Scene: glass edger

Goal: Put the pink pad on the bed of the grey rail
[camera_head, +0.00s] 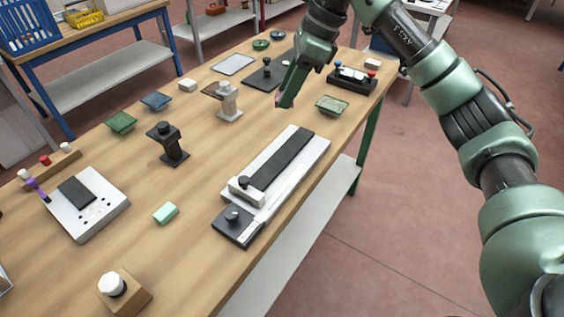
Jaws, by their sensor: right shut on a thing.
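My right gripper (286,100) reaches down from the top over the far half of the table. It is shut on the pink pad (278,99), of which only a small pink sliver shows at the fingertips; the fingers hide the rest. The long light grey rail (313,150) lies on the table nearer to me, below the gripper in the picture. A dark strip (283,158) runs along its bed, with a light block and black knob at its near end. The pad is apart from the rail. My left gripper is not in view.
A dark block with a knob (238,226) stands at the rail's near end. A green dish (332,106) and a grey post (228,101) flank the gripper. A mint block (166,213) and a black stand (168,146) are left of the rail. Bare tabletop lies between.

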